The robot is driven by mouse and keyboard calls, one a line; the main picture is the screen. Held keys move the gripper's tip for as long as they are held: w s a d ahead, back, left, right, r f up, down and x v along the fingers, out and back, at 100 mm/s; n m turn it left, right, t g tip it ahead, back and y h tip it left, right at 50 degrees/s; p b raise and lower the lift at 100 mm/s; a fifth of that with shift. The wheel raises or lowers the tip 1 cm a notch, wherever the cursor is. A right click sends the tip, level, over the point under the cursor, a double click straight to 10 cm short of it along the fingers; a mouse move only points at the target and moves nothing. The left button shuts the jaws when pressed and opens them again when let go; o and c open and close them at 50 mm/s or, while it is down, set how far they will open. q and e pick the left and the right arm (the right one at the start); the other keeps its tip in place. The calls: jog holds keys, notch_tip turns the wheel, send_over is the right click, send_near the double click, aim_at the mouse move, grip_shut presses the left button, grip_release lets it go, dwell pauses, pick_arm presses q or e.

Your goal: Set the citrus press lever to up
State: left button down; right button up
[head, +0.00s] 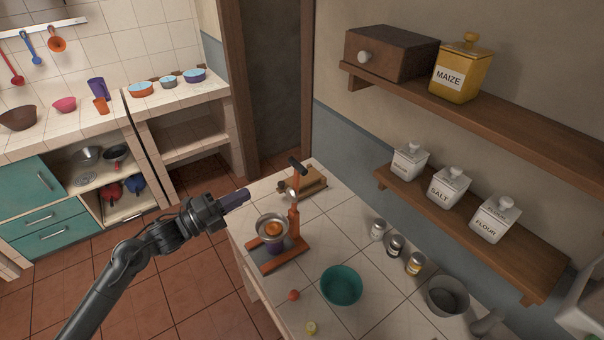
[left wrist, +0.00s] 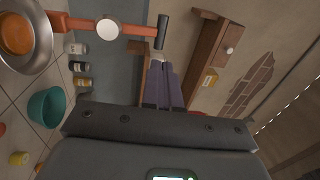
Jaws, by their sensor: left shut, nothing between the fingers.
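The citrus press stands on the counter with an orange-brown wooden base (head: 262,262) and a metal bowl (head: 262,222) holding an orange half (head: 274,229). Its lever ends in a black handle (head: 298,166) above the upright post (head: 294,222), so the lever looks raised. In the left wrist view the bowl (left wrist: 40,58) is at the upper left, and the lever arm runs right to the black handle (left wrist: 162,32). My left gripper (head: 243,195) is shut and empty, left of the handle with a gap. Its fingertips (left wrist: 163,68) appear just below the handle in the wrist view. My right gripper is out of view.
A teal bowl (head: 341,286), small jars (head: 396,246), a red fruit (head: 293,295) and a grey mortar (head: 447,297) are on the counter. Shelves with canisters (head: 448,187) hang at right. Space left of the press is open.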

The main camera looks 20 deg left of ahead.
pick_arm(q)
jog(key=r+p, duration=0.1)
jog(key=p, duration=0.2)
send_over(294, 190)
jog(key=v, duration=0.4)
jog(key=shift+w+a+r, duration=0.15)
jog(key=shift+a+r, duration=0.1)
jog(key=shift+r, duration=0.15)
jog(key=shift+p+x, duration=0.3)
jog(key=shift+x, duration=0.45)
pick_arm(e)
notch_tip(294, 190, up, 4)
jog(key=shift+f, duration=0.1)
